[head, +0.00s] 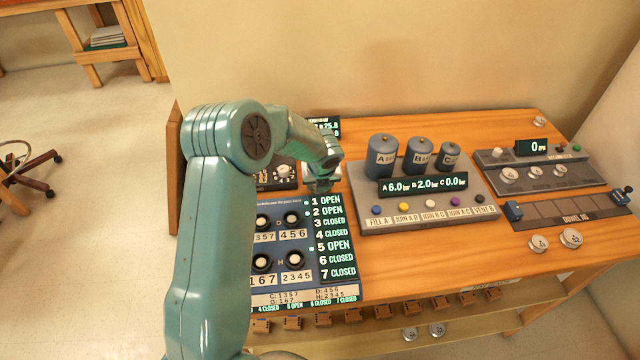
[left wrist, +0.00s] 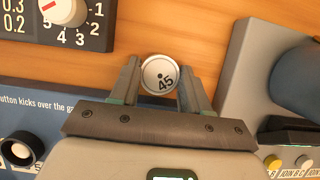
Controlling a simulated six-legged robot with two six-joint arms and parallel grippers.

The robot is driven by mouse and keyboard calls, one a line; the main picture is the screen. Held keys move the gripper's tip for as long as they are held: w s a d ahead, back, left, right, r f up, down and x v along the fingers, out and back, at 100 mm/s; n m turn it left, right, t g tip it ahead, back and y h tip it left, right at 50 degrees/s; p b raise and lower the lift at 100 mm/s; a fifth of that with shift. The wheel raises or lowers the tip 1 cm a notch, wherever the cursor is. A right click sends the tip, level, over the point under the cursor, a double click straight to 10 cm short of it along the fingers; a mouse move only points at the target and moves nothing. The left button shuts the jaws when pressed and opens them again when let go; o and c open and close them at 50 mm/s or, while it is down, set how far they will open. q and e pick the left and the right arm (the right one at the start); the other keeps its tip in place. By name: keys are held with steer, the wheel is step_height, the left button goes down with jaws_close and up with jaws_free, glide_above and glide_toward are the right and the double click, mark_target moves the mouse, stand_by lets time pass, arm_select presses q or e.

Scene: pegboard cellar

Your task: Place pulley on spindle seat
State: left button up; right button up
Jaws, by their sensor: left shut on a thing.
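My left gripper (left wrist: 159,82) is shut on a round silver pulley (left wrist: 160,76) marked 45, held between its two fingers in the left wrist view. In the head view my left gripper (head: 322,187) hangs over the bench, between the numbered panel and the tank console, and its pulley is mostly hidden. A grey unit (head: 550,182) at the back right has a display reading 0 and several round silver discs in a row; I cannot tell which part is the spindle seat. Loose silver pulleys (head: 571,238) lie at the front right. My right gripper is out of view.
The tank console (head: 430,215) with three blue tanks stands between my left gripper and the grey unit. A dark rail (head: 572,212) lies in front of that unit. Bare wood (head: 440,262) is clear in front. Brown blocks and more discs (head: 437,330) are on the lower shelf.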

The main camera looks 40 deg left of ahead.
arm_select(q)
steer(key=shift+w+f, duration=0.1)
steer(key=shift+f, duration=0.35)
steer(key=shift+r, duration=0.1)
steer(key=o, duration=1.1)
steer(key=shift+f, duration=0.25)
steer(key=shift+c, duration=0.2)
steer(key=shift+r, duration=0.15)
